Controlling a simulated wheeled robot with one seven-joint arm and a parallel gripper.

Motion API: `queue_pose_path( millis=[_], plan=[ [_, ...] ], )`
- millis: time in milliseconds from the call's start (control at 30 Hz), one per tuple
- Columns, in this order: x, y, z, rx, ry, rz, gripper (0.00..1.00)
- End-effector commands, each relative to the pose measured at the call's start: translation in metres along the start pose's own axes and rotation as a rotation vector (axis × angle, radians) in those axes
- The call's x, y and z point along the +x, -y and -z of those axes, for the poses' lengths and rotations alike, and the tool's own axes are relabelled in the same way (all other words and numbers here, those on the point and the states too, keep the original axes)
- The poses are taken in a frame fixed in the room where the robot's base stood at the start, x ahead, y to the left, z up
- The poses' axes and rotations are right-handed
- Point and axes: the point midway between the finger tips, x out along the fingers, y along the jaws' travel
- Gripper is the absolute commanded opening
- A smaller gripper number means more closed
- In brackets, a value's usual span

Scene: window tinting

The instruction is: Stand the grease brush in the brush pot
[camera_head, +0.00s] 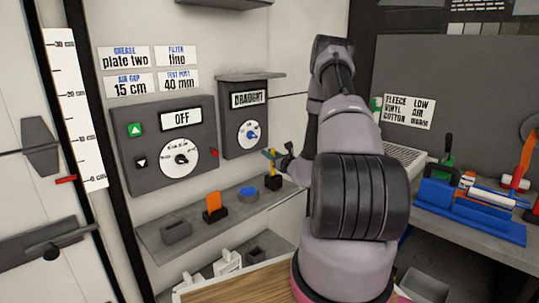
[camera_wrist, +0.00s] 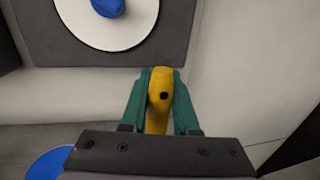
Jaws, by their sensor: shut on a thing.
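The grease brush appears as a yellow handle (camera_wrist: 158,100) between the green fingers of my gripper (camera_wrist: 160,98) in the wrist view. My gripper is shut on it. In the head view my gripper (camera_head: 270,155) is over the right end of the wall shelf, with the yellow handle (camera_head: 273,168) below its fingers. A small black block (camera_head: 272,183) sits directly under the handle; I cannot tell whether it is the brush pot or the brush's own end. The brush's lower end is hidden in the wrist view.
The grey shelf (camera_head: 225,213) also bears a dark slotted block (camera_head: 177,231), an orange piece in a black stand (camera_head: 213,206) and a blue round item (camera_head: 247,194). The draught panel (camera_head: 245,120) with its blue knob is close behind my gripper. A bench with blue equipment (camera_head: 470,207) stands right.

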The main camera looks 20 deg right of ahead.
Motion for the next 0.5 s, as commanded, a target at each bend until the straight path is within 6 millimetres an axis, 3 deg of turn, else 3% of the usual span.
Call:
queue_pose_path(
  millis=[33,100,500],
  plan=[
    [-0.0004,-0.0001,0.0006,0.0,-0.002,0.0,0.4],
    [-0.0004,-0.0001,0.0006,0.0,-0.002,0.0,0.59],
    [-0.0076,0.0001,0.0007,0.001,-0.003,0.001,0.59]
  ],
)
